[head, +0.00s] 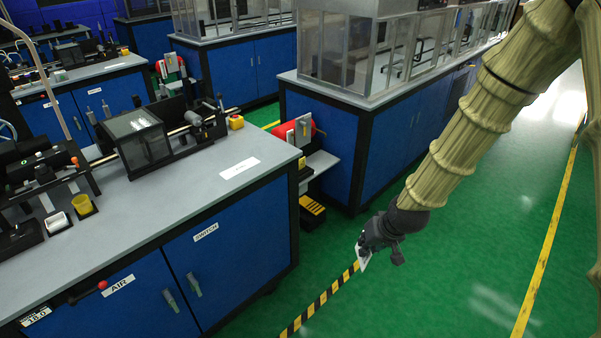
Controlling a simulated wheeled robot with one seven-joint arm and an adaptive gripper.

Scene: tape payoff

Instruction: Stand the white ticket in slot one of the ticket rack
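My gripper (368,252) hangs at the end of my arm over the green aisle floor, to the right of the near bench and apart from it. A small white flat piece (363,260), which looks like the white ticket, shows at its fingertips; the gripper appears shut on it. The fingers are small and dark, so the exact grip is hard to see. I cannot pick out the ticket rack or its slot one with certainty in this view.
The near bench (190,200) carries a machine with a clear-sided box (139,137), a yellow cup (82,205), a white container (57,222) and a flat white label (239,168). A red reel (297,130) is beyond its right end. The aisle floor (450,270) is clear.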

